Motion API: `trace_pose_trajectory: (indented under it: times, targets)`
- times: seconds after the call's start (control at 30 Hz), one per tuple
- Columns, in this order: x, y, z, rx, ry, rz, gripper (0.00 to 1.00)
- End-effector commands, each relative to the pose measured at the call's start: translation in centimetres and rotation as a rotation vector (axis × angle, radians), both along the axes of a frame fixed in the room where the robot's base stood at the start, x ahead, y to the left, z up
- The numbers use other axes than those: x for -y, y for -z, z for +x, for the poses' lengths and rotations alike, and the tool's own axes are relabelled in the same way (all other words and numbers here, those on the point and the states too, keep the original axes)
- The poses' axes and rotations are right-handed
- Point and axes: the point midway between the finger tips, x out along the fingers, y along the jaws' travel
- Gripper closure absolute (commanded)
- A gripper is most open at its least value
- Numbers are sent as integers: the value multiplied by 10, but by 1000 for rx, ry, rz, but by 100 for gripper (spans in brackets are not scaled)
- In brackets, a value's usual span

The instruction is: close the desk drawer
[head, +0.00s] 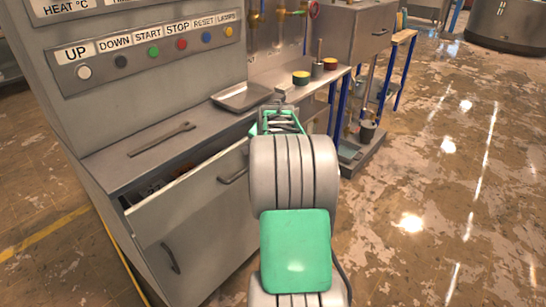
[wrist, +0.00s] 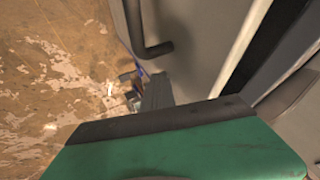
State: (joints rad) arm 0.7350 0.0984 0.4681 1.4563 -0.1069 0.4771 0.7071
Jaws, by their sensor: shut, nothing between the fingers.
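The desk drawer (head: 185,205) is partly open below the desktop, with a dark gap and some contents showing along its top edge. Its bar handle (head: 233,170) is on the right part of the front. In the wrist view the drawer front (wrist: 200,40) and the dark handle (wrist: 152,48) are close by. My gripper (head: 278,121) is near the drawer's right end, partly hidden by my arm. It is shut and empty, also seen low in the wrist view (wrist: 157,90). I cannot tell whether it touches the drawer.
The desktop (head: 115,165) holds a wrench (head: 160,140) and a metal tray (head: 242,96). A panel of buttons (head: 150,50) rises behind. A bucket (head: 367,131) stands beyond the desk. The floor (head: 440,210) to the right is open.

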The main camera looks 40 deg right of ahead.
Motion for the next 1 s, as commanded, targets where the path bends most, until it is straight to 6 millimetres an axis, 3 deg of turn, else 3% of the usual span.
trace_pose_trajectory:
  times: [0.2, 0.4, 1.0]
  targets:
    - [-6, -2, 45, 0, -6, -1, 100]
    - [-9, -1, 66, 0, -4, 0, 100]
    - [-13, -3, 77, 8, -14, -4, 100]
